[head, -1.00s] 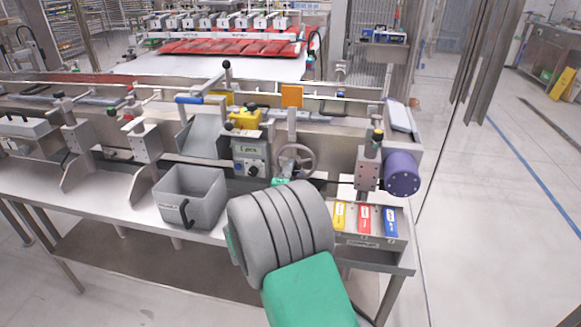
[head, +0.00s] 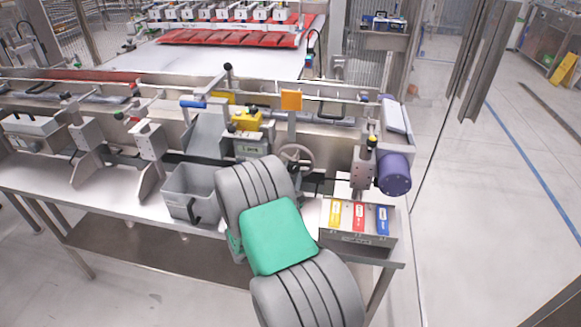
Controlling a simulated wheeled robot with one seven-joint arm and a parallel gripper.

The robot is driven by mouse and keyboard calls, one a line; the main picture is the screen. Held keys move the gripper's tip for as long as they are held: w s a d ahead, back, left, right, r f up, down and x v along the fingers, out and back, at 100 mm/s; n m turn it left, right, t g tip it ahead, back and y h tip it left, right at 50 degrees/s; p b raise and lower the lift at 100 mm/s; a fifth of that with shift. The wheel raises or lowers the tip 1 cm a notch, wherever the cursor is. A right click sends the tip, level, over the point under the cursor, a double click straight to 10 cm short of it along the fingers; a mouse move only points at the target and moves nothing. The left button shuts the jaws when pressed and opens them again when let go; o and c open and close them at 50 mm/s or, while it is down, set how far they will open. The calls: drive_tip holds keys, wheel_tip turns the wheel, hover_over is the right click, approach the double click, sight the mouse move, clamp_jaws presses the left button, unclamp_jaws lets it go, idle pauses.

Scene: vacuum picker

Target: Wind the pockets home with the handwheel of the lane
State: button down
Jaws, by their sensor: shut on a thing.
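The handwheel (head: 297,158), a small grey spoked wheel, is on the front of the lane (head: 350,118), below an orange square plate (head: 291,100). Its lower left edge is close to my grey and green arm in the picture. My arm comes up from the bottom and bends toward the wheel. My gripper is hidden behind the arm's grey upper part, so I cannot see its fingers or how they meet the wheel. I cannot make out the pockets clearly.
A grey bin (head: 190,190) stands left of my arm. A control box with a display (head: 250,148) is left of the wheel. A purple cylinder (head: 394,174) and a box with yellow, red and blue labels (head: 358,240) are on the right.

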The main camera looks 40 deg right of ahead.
drive_tip(key=n+p, duration=0.4)
drive_tip(key=n, duration=0.2)
drive_tip(key=shift+s, duration=0.15)
drive_tip(key=shift+f+n, duration=0.1)
drive_tip(key=shift+n, duration=0.3)
drive_tip(key=c, duration=0.9)
unclamp_jaws()
drive_tip(key=shift+o, duration=0.2)
drive_tip(key=b+v, duration=0.3)
drive_tip(key=v, duration=0.4)
drive_tip(key=shift+s+a, duration=0.2)
drive_tip(key=shift+a, duration=0.1)
